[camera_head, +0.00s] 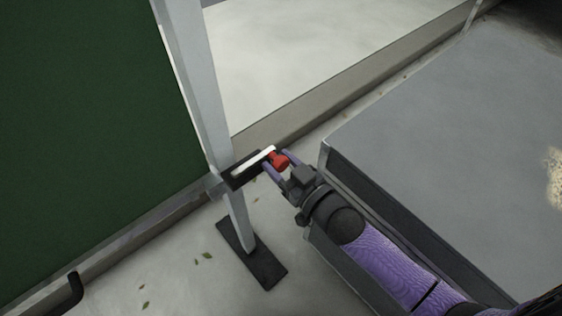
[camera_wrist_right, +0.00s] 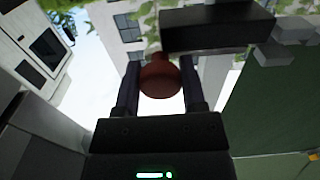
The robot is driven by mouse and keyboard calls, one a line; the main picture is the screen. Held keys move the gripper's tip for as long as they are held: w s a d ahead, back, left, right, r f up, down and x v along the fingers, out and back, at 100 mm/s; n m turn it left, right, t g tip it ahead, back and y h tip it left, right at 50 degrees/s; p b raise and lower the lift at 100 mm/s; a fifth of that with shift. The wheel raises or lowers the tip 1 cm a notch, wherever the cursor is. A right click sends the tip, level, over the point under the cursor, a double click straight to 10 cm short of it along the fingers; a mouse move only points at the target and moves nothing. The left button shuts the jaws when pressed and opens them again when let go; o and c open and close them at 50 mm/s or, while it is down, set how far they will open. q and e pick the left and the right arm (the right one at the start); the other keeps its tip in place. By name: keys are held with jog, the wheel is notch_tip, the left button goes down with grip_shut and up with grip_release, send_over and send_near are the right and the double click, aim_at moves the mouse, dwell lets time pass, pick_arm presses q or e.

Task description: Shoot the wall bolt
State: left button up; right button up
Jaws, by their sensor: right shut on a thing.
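The wall bolt (camera_head: 254,163) is a light metal bar in a dark housing, fixed beside a pale grey post. A red knob (camera_head: 279,160) sits at its right end. My right gripper (camera_head: 278,166) is at that end, with its two purple fingers on either side of the knob, shut on it. In the right wrist view the knob (camera_wrist_right: 160,78) shows dark red between the fingers, and the dark housing (camera_wrist_right: 218,30) lies just above and to the right. My left gripper is not in view.
The post (camera_head: 196,80) stands on a dark foot plate (camera_head: 252,255) beside a green panel (camera_head: 80,110). A large grey box-like surface (camera_head: 450,130) lies right of my arm. A low kerb (camera_head: 340,95) runs behind. Pale ground with leaves is open at the bottom left.

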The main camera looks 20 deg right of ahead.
aim_at(249, 169)
grip_shut()
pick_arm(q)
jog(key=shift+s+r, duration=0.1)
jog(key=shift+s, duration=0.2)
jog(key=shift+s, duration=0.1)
pick_arm(e)
jog(key=shift+s+a+r+p, duration=0.1)
jog(key=shift+a+p, duration=0.2)
jog(key=a, duration=0.1)
jog(key=s+a+p, duration=0.1)
jog(key=a, duration=0.1)
jog(key=a+p, duration=0.1)
jog(key=shift+s+a, duration=0.15)
jog(key=shift+s, duration=0.15)
jog(key=o, duration=1.1)
grip_release()
jog(key=shift+a, duration=0.15)
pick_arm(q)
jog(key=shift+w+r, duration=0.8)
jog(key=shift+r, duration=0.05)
